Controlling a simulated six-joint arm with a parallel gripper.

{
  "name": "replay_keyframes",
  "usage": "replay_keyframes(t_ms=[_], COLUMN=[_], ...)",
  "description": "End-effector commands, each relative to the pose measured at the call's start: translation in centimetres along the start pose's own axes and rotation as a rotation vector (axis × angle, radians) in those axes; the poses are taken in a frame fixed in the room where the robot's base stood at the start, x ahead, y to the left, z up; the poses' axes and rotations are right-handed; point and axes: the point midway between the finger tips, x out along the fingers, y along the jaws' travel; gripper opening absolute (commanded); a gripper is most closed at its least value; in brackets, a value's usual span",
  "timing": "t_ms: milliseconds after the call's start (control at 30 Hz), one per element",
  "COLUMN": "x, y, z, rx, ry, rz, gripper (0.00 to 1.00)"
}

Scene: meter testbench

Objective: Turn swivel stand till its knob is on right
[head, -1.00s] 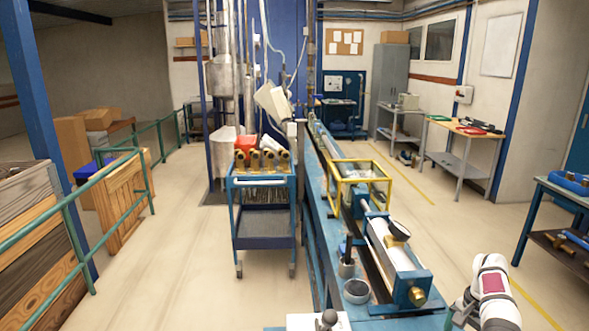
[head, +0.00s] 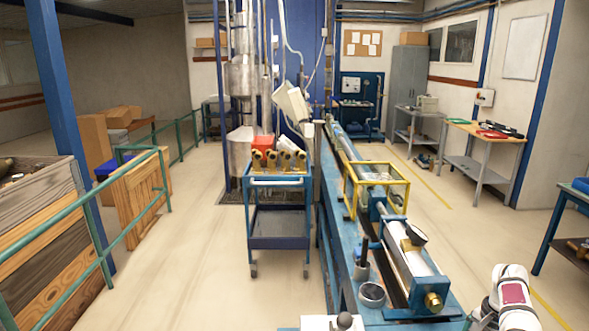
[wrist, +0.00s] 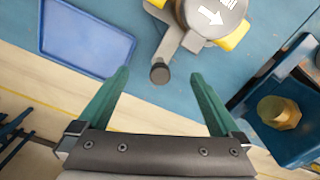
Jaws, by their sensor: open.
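The swivel stand (wrist: 182,38) shows at the top of the wrist view, cut off by the frame edge. It has a round grey cap (wrist: 215,16) with a white arrow and yellow parts at its sides. A grey arm reaches down and left from it to a dark round knob (wrist: 160,73). My gripper (wrist: 160,78) is open, with green fingers on either side of the knob in the picture. I cannot tell the height gap, and no contact shows. I cannot make out the stand for sure in the head view.
A blue tray (wrist: 60,46) lies left of the stand. A blue bracket (wrist: 243,103) with a brass fitting (wrist: 278,112) is close to the right finger. In the head view the long blue bench (head: 338,240) runs away, with a trolley (head: 280,243) on its left.

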Motion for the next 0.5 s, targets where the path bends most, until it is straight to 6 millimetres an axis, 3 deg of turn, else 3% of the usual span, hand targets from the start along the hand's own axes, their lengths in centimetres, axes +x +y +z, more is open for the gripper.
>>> replay_keyframes(t_ms=[233,500], x=[-0.2,-3.2], y=[0.0,0.0], z=[0.0,-0.1], rx=[0.000,0.000], ry=[0.001,0.002], rz=[0.000,-0.001], gripper=[1.00,1.00])
